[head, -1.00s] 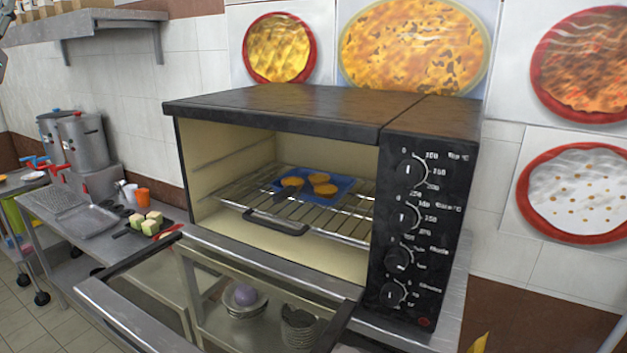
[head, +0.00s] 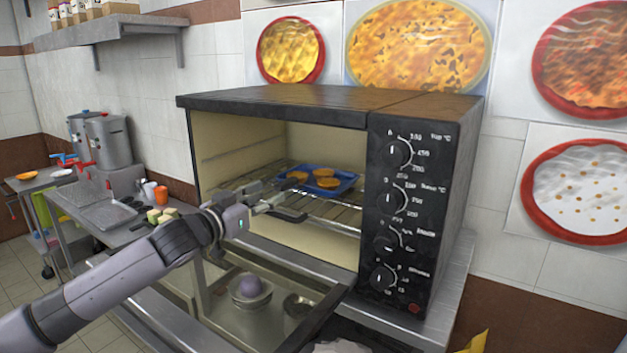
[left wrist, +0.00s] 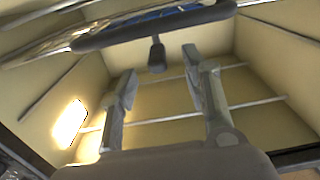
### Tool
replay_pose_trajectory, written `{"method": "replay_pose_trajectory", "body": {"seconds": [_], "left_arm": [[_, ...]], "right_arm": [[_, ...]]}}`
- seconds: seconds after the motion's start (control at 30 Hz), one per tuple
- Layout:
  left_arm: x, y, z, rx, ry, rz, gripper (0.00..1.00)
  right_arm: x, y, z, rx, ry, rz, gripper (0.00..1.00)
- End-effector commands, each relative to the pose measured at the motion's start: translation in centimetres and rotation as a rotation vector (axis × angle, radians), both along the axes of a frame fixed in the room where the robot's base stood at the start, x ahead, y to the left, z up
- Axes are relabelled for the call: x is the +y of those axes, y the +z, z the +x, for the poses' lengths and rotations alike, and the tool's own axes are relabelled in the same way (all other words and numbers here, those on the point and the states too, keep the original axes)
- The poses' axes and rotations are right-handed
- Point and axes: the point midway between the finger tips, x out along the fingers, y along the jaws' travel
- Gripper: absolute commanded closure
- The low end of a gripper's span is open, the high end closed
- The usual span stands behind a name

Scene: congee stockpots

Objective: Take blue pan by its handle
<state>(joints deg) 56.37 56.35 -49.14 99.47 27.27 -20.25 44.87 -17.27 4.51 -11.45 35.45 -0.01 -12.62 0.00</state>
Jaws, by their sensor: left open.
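The blue pan (head: 322,181) lies on the wire rack inside the open oven, with several orange-brown round pieces in it. Its dark handle points toward the oven opening and is mostly covered by my gripper in the head view. My left gripper (head: 284,191) is open and empty, reaching into the oven in front of the pan. In the left wrist view a dark handle end (left wrist: 157,56) shows ahead, between the lines of the two spread fingers, not visibly held. The pan's blue underside (left wrist: 165,12) shows at the top edge. My right gripper is not in view.
The oven (head: 275,104) has its glass door folded down under my arm. The knob panel (head: 398,255) stands right of the opening. Stockpots (head: 108,142) stand far left.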

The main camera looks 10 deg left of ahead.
Motion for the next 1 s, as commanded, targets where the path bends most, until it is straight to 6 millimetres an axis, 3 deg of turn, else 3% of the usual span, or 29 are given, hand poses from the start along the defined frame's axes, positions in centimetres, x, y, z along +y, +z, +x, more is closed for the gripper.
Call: {"method": "replay_pose_trajectory", "body": {"seconds": [0.1, 0.37, 0.7, 1.0], "left_arm": [[-0.7, 0.5, 1.9, -0.001, 0.000, -0.001, 0.57], [-1.4, 0.3, 3.6, -0.002, 0.000, 0.000, 0.57], [-3.2, 0.6, 7.5, -0.002, 0.001, 0.000, 0.57], [-3.3, 0.3, 8.0, -0.003, 0.001, 0.001, 0.57]], "right_arm": [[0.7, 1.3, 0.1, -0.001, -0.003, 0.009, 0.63], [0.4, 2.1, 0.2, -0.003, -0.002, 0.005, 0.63], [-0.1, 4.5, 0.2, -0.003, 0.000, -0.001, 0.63], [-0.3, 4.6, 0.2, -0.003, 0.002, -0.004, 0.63]]}}
